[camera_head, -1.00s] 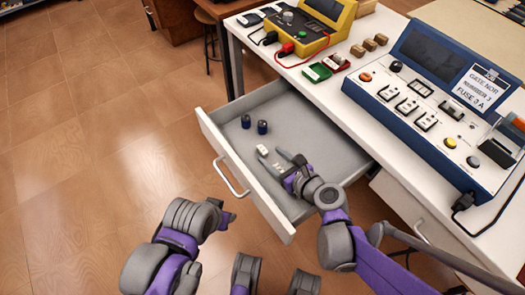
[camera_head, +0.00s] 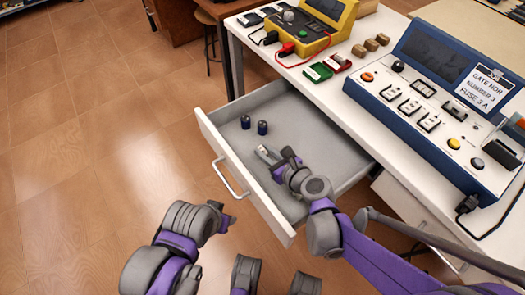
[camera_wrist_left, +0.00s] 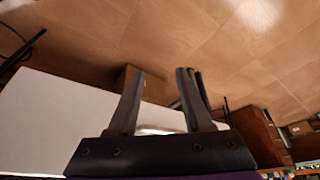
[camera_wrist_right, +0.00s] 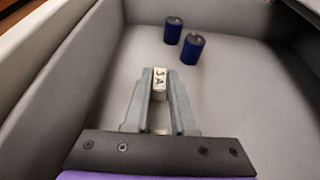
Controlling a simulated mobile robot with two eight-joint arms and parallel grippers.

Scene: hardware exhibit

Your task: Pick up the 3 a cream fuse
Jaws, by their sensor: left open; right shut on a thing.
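A cream fuse marked "3 A" (camera_wrist_right: 160,80) is between the fingertips of my right gripper (camera_head: 276,158), which is shut on it inside the open drawer (camera_head: 221,150). In the head view the gripper mostly hides the fuse. A pale patch (camera_wrist_right: 158,121) shows between the fingers farther back in the right wrist view; I cannot tell what it is. My left gripper (camera_wrist_left: 160,72) is open and empty, away from the drawer.
Two dark blue cylinders (camera_head: 246,122) (camera_head: 262,127) stand in the drawer beyond the fuse. On the white table (camera_head: 290,72) are a blue panel device (camera_head: 420,115) with a sign reading "FUSE 3 A", a yellow device (camera_head: 300,30), green and red boxes and several wooden blocks.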

